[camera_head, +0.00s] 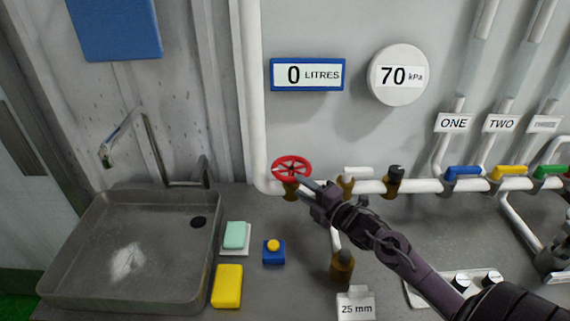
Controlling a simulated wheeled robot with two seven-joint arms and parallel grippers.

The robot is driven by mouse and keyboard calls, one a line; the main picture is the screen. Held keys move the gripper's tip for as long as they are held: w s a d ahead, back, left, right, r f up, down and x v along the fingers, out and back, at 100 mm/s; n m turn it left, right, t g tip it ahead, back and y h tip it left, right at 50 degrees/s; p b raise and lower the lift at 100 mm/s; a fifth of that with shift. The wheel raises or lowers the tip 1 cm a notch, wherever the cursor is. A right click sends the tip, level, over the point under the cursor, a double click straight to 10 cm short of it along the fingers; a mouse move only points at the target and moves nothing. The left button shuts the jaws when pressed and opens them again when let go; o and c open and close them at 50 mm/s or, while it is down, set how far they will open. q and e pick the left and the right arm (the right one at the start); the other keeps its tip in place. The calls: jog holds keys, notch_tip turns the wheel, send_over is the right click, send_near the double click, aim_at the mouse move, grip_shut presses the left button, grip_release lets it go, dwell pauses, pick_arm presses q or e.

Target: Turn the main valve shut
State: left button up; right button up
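The red valve wheel (291,165) sits on a brass fitting at the left end of the white horizontal pipe (420,187), in front of the grey wall. My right gripper (302,183) reaches in from the lower right, with its tip at the near right edge of the wheel. I cannot tell whether it touches the wheel, or whether its fingers are open or shut. My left gripper is not in view.
A metal sink (75,285) with a tap fills the left. A green soap bar (235,235), a yellow sponge (227,286) and a blue-and-yellow button (273,250) lie beside it. Blue (462,171), yellow (509,171) and green handles line the pipe. The gauge (398,75) reads 70 kPa.

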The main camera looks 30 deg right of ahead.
aim_at(284, 172)
jog(key=shift+w+d, duration=0.15)
jog(key=shift+w, duration=0.25)
jog(key=w, duration=0.1)
jog(key=w+a+p, duration=0.1)
jog(key=w+r, duration=0.1)
jog(key=shift+a+p, duration=0.25)
jog(key=shift+p, duration=0.05)
jog(key=shift+w+f+p, duration=0.15)
jog(key=shift+w, duration=0.5)
jog(key=shift+w+f+p, duration=0.15)
jog(key=shift+w, duration=0.85)
jog(key=shift+w+a+f, duration=0.1)
jog(key=shift+w, duration=0.05)
jog(key=shift+a, duration=0.1)
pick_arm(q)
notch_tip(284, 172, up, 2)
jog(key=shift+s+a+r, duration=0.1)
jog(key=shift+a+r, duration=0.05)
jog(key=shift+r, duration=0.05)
pick_arm(e)
jog(key=shift+c, duration=0.5)
